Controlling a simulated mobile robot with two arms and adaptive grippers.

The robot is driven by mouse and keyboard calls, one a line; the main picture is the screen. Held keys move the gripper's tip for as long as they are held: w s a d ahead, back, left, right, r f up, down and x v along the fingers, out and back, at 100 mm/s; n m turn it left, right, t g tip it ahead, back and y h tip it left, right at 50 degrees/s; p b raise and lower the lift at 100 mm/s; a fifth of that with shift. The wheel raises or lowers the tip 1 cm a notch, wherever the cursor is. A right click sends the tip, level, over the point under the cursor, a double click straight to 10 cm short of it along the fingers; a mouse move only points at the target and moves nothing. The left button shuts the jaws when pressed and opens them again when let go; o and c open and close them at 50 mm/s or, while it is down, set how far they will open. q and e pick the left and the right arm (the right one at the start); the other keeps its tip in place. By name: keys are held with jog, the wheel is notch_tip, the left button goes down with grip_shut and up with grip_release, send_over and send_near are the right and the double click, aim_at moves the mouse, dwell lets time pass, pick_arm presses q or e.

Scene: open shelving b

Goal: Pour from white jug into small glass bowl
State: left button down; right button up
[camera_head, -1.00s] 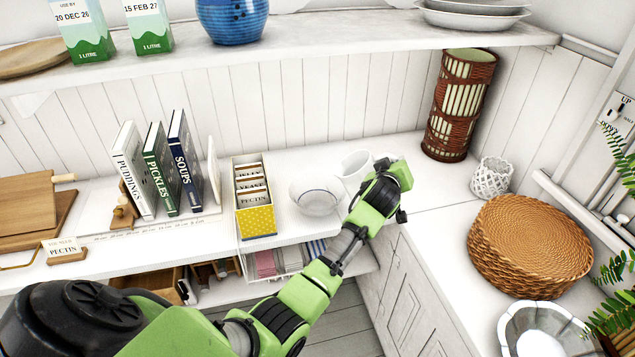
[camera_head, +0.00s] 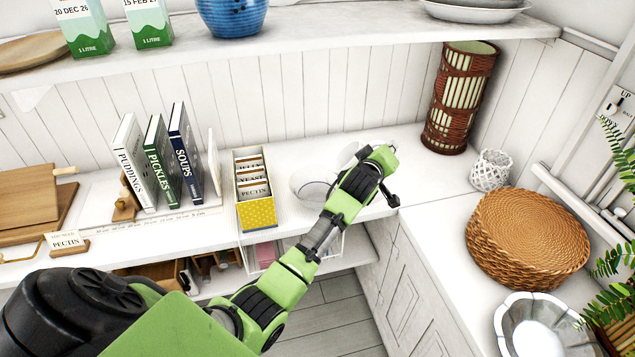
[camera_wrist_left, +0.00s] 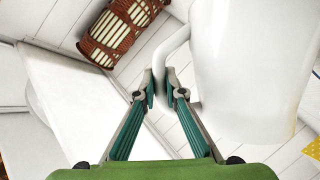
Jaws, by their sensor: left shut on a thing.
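The white jug (camera_wrist_left: 250,70) fills the upper right of the left wrist view, with its handle on its left side. My left gripper (camera_wrist_left: 163,90) is shut on the jug's handle. In the head view the jug (camera_head: 349,153) is mostly hidden behind my left wrist, so I cannot tell how far it tilts. The small glass bowl (camera_head: 303,185) stands on the white counter just left of my wrist, partly covered by it. I cannot make out any contents in it. My right gripper is not in view.
A yellow-fronted card box (camera_head: 257,214) stands left of the bowl. Several books (camera_head: 160,165) stand further left. A brown woven cylinder (camera_head: 460,97) is in the back corner, with a white lattice holder (camera_head: 490,171) and wicker mats (camera_head: 527,243) at right. A shelf (camera_head: 300,50) runs above.

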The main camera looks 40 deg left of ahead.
aim_at(375, 141)
pick_arm(q)
jog(key=shift+s+a+r+n+t+b, duration=0.2)
jog(key=shift+a+r+n+t+b, duration=0.1)
jog(key=shift+a+r+n, duration=0.3)
dwell(1.0)
jog(key=shift+s+a+r+n+t+h+b, duration=0.2)
jog(key=shift+a+n+h+b, duration=0.1)
jog(key=shift+a+b, duration=0.1)
jog(key=shift+s+a+r+n+t+h+b, duration=0.1)
jog(key=shift+s+a+r+n+h+b, duration=0.1)
jog(key=shift+a+n+b, duration=0.15)
dwell(2.1)
jog(key=shift+s+a+r, duration=0.1)
jog(key=shift+a+r, duration=0.1)
jog(key=shift+a, duration=0.1)
dwell(1.1)
